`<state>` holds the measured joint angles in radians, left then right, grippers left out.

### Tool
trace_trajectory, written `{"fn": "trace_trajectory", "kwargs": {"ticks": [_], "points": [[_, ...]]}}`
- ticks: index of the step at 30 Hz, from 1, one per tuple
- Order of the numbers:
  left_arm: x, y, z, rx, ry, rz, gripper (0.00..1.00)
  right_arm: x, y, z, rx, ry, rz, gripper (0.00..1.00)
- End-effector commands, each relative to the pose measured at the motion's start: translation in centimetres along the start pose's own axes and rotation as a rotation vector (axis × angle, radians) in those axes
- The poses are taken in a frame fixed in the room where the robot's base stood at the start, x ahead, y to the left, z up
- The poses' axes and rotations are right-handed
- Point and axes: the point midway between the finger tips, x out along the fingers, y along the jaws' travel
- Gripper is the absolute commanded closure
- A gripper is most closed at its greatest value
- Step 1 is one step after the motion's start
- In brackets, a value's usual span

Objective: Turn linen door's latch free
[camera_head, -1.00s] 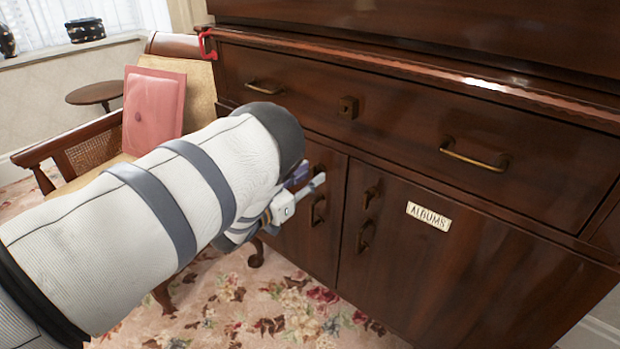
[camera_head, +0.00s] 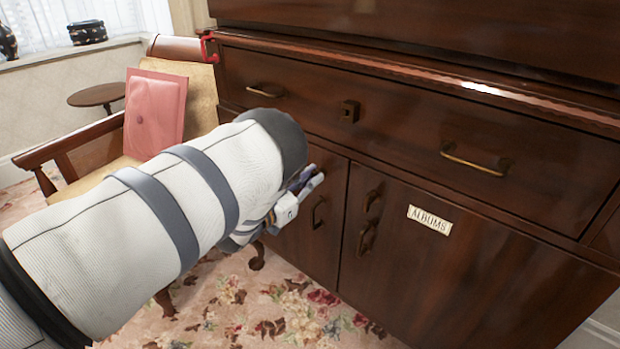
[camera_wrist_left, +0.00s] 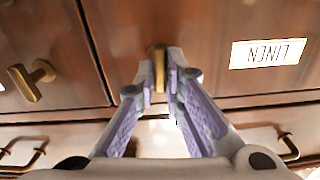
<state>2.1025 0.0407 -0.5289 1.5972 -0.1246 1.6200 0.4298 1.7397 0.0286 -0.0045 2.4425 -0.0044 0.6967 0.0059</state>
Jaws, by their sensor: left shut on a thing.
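My left gripper (camera_wrist_left: 158,72) is shut on the brass latch (camera_wrist_left: 158,52) of the linen door, in the left wrist view. The latch stands upright between the fingertips there. The linen door (camera_wrist_left: 215,75) carries a white label reading LINEN (camera_wrist_left: 269,53), upside down in this view. In the head view, my left gripper (camera_head: 308,182) reaches the linen door (camera_head: 325,250) from the left. My own forearm hides much of that door, its label and the held latch. The door looks closed. My right gripper is not in view.
The albums door (camera_head: 455,275) is to the right, with its own latch (camera_head: 373,197) and pull handle (camera_head: 366,238). A wide drawer (camera_head: 400,133) runs above. A cushioned chair (camera_head: 205,95) stands close at the left.

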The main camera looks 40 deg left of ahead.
Motion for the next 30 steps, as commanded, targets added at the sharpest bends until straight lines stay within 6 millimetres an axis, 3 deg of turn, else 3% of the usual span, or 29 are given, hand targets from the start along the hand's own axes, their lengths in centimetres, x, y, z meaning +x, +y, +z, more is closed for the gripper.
{"fn": "trace_trajectory", "kwargs": {"ticks": [30], "points": [[0.0,0.4,0.2,0.934,-0.002,0.002,1.00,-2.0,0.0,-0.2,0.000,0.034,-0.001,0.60]]}}
